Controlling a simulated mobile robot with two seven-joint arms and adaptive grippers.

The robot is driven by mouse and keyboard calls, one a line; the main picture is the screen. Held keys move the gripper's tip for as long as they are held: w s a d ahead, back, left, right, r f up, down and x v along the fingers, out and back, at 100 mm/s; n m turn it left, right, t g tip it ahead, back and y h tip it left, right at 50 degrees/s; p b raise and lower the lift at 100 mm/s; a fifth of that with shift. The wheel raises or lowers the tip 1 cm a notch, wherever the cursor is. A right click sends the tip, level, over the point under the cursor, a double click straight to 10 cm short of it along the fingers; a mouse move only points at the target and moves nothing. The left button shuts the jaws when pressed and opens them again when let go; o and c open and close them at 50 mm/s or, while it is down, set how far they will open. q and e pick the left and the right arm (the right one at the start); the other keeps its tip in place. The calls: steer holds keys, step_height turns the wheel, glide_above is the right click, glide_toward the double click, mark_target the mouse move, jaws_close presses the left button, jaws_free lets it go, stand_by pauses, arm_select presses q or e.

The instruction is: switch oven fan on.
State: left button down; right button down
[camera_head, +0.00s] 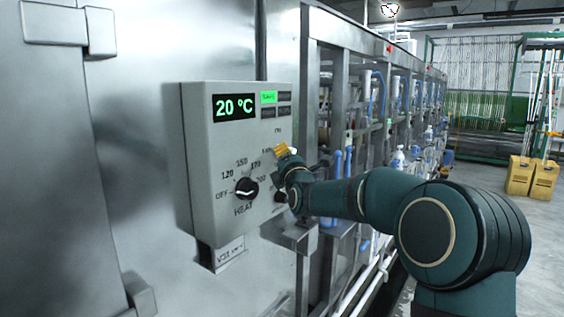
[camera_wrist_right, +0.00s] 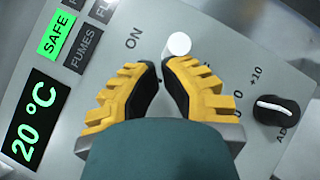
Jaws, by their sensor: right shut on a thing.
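The grey control box (camera_head: 200,150) is mounted on the steel oven wall. The fan switch shows as a round white tip (camera_wrist_right: 178,44) beside the ON label in the right wrist view; its lower part is hidden by my fingers. My right gripper (camera_wrist_right: 162,72) has its yellow fingers closed in around the switch, the white tip showing just past the fingertips. In the head view my right gripper (camera_head: 287,152) is at the right side of the box face and hides the switch's base. My left gripper is not in view.
The display (camera_head: 234,107) reads 20 °C and the SAFE lamp (camera_head: 269,97) is lit green; FUMES (camera_wrist_right: 84,47) is dark. The HEAT dial (camera_head: 246,188) is left of my gripper, and a small black knob (camera_wrist_right: 278,110) is close to it. Machine frames stand behind.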

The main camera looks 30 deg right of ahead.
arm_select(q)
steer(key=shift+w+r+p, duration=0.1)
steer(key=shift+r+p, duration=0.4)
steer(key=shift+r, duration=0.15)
arm_select(e)
steer(key=shift+r+n+g, duration=0.25)
steer(key=shift+n+g, duration=0.15)
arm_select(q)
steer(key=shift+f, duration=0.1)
arm_select(e)
steer(key=shift+f, duration=0.1)
